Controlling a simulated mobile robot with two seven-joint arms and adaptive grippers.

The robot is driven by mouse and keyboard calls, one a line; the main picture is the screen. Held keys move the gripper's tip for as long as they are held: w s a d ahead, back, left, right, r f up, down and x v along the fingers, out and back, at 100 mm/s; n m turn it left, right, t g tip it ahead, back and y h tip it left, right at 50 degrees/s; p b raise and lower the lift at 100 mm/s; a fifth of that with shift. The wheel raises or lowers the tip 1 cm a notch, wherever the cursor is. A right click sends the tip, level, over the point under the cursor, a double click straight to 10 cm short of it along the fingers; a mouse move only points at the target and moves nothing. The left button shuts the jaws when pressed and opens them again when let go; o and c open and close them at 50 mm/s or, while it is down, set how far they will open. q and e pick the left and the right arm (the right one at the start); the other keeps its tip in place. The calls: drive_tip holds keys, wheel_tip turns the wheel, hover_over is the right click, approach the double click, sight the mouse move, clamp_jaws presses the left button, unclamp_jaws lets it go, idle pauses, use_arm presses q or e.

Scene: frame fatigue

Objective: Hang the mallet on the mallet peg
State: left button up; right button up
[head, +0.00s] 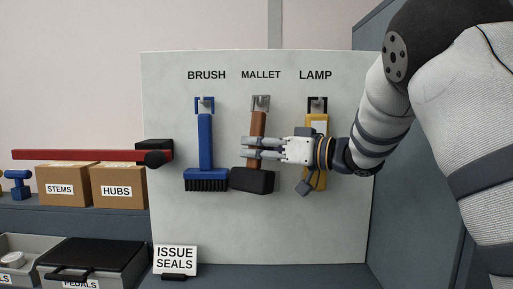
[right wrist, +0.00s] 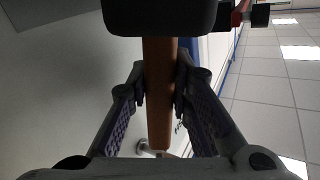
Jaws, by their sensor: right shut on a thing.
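The mallet has a brown handle (head: 258,123) and a dark head (head: 252,180). It hangs head down in front of the white board, a little tilted, with the handle's top at the mallet peg (head: 261,102) under the MALLET label. I cannot tell whether the handle is on the peg. My right gripper (head: 262,147) is shut on the handle, just above the head. In the right wrist view the handle (right wrist: 160,90) runs between both fingers and the dark head (right wrist: 160,15) is at the top. My left gripper is not in view.
A blue brush (head: 205,140) hangs left of the mallet. A yellow lamp (head: 318,122) hangs at the right, partly behind my right gripper. The white board (head: 170,100) carries the pegs. A red bar (head: 85,155), boxes (head: 118,186) and an ISSUE SEALS sign (head: 176,259) are at the left.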

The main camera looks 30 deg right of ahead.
drive_tip(key=shift+r, duration=0.1)
drive_tip(key=o, duration=0.9)
drive_tip(key=shift+o, duration=0.2)
drive_tip(key=v, duration=0.8)
